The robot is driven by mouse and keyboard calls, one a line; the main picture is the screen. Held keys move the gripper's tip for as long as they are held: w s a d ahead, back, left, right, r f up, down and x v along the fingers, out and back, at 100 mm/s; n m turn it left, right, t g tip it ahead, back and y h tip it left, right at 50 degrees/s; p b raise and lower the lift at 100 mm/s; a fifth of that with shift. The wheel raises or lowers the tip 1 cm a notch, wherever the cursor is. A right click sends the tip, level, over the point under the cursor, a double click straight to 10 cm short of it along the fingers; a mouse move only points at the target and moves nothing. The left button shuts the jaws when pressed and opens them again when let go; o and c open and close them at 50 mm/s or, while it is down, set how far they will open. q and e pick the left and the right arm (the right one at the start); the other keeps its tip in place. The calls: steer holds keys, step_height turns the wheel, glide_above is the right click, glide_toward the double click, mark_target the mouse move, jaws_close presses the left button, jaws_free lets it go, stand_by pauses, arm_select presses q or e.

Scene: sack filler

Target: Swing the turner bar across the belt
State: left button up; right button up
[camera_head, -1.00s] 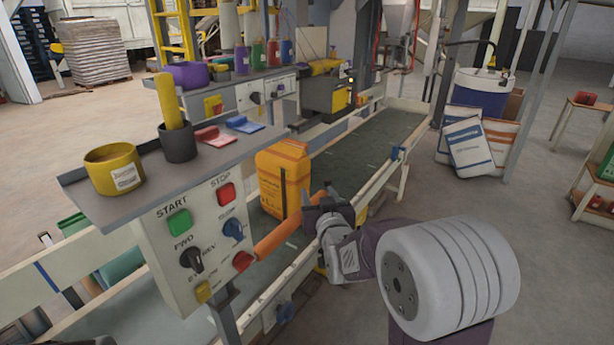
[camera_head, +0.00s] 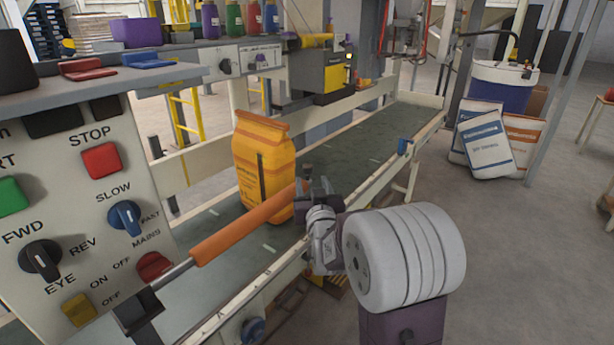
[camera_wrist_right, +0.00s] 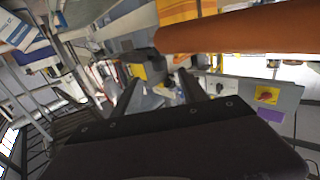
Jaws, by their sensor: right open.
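The turner bar (camera_head: 245,228) is an orange roller on a silver rod, held by a dark bracket (camera_head: 140,312) below the control panel. It slants over the near side of the belt (camera_head: 345,152). An orange-yellow sack (camera_head: 265,160) stands upright on the belt, just behind the bar. My right gripper (camera_head: 312,190) is open at the bar's far end; I cannot tell whether it touches. In the right wrist view its two fingers (camera_wrist_right: 160,80) are apart, and the bar (camera_wrist_right: 240,32) passes above them, not visibly between them. My left gripper is not in view.
The control panel (camera_head: 85,210) with buttons and knobs stands close at the left, under a shelf. A cream rail (camera_head: 235,305) edges the belt's near side. White sacks (camera_head: 487,142) lean by a blue drum (camera_head: 505,92) at right.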

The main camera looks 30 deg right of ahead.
mark_target(308, 170)
steer(key=x, duration=0.9)
steer(key=shift+d+p, duration=0.1)
steer(key=shift+p, duration=0.3)
steer(key=shift+c, duration=0.3)
jaws_close()
stand_by(0.6)
